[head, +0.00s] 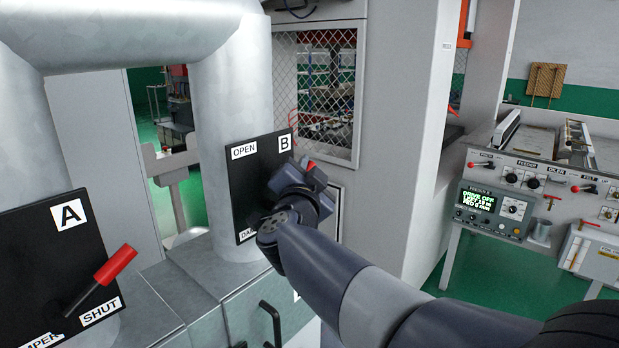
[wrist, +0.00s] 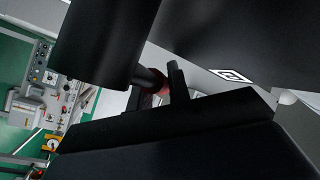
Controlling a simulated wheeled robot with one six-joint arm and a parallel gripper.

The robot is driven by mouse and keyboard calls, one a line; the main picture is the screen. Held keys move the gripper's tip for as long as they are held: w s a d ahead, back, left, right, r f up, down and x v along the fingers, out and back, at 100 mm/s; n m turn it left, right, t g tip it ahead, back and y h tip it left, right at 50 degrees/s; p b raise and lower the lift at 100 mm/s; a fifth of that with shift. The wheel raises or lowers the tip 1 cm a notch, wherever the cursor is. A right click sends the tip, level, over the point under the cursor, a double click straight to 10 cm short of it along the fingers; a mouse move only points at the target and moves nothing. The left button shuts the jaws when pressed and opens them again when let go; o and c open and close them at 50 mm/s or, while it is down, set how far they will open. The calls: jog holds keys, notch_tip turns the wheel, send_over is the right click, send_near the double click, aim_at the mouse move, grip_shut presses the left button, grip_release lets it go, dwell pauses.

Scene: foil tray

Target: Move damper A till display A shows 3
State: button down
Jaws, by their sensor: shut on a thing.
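Damper A is a lever with a red handle (head: 115,265) on a black panel (head: 35,245) marked A at the lower left of the head view. Its handle slants up and right, above the SHUT label. Nothing touches it. My gripper (head: 308,177) is at the other black panel (head: 240,195), marked B, and is shut on damper B's handle. A red bit of damper B's handle (head: 317,171) shows beside the gripper; red also shows between the dark fingers in the wrist view (wrist: 160,87). Most of lever B is hidden by my gripper. I cannot see display A.
Large grey ducts (head: 230,90) carry the panels, above a grey metal cabinet (head: 200,290) with black handles. A grey pillar (head: 405,130) and mesh window stand behind. A control console (head: 490,210) with a lit green screen is at right, over green floor.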

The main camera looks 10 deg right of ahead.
jog(key=c, duration=1.3)
grip_release()
jog(key=shift+p, duration=0.4)
